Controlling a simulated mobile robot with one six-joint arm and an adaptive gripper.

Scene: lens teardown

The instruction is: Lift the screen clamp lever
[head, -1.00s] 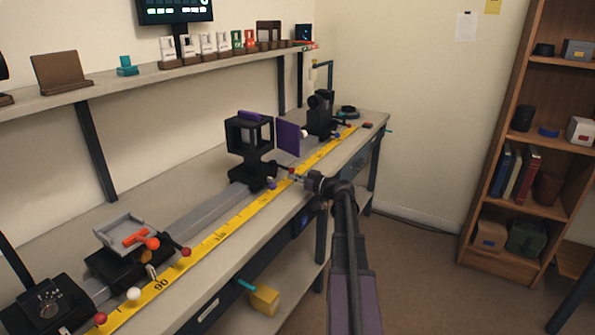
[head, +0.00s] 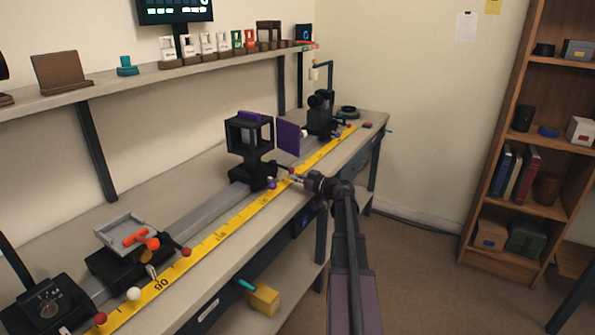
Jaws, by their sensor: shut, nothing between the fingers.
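My gripper (head: 297,179) is at the middle of the bench, pointing left over the yellow tape beside a black carriage. Its small fingers look closed, with nothing seen between them. The black box-like holder (head: 249,136) stands on this carriage, with a purple plate (head: 288,138) upright at its right. A red ball knob (head: 290,169) and a small purple knob (head: 274,186) sit near my fingertips; I cannot tell if they touch. Another carriage at front left carries a tilted grey frame (head: 122,236) and an orange lever (head: 147,240). Which lever is the screen clamp cannot be told.
A grey rail (head: 205,205) and a yellow measuring tape (head: 215,240) run along the bench. A white ball (head: 133,293) and more red knobs lie along the tape. A shelf of small frames is above. A wooden bookcase (head: 500,150) stands right; floor between is clear.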

